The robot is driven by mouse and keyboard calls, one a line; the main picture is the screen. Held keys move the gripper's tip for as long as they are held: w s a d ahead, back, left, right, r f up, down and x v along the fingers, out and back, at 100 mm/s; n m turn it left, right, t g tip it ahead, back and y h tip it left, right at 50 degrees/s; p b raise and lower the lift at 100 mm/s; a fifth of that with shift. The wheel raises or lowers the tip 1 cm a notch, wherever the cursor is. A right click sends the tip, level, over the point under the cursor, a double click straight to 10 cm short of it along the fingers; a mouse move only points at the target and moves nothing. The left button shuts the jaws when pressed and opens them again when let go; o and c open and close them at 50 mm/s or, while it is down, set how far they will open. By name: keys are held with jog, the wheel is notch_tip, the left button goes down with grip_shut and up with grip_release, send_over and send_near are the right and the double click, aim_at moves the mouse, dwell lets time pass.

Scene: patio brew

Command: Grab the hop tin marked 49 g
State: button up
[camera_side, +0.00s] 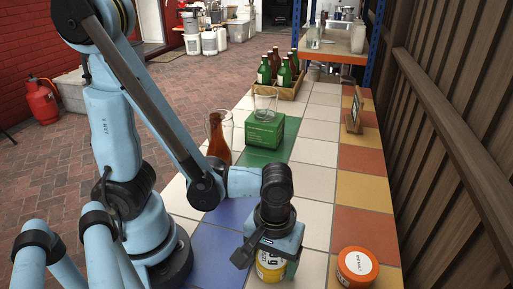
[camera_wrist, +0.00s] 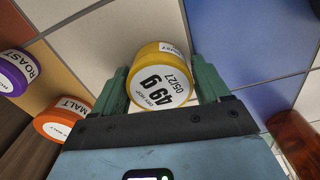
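The yellow hop tin (camera_wrist: 160,75) stands between the two green fingers of my gripper (camera_wrist: 160,85) in the wrist view. Its label reads 49 g, with DRY HOP and 0527. One finger is on each side, very close to the tin's wall. I cannot tell whether they press on it. In the side view, my gripper (camera_side: 268,262) points down over the same yellow tin (camera_side: 270,268). The tin is partly hidden by the gripper there and appears to be on the tiled table.
An orange malt tin (camera_side: 356,267) stands to the right, and a purple roast tin (camera_wrist: 14,72) shows in the wrist view. An amber-filled glass vessel (camera_side: 219,138), a green box (camera_side: 265,129) with a glass on it and a bottle crate (camera_side: 291,88) stand farther back.

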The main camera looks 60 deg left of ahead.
jog(key=c, duration=0.7)
jog(key=shift+r, duration=0.15)
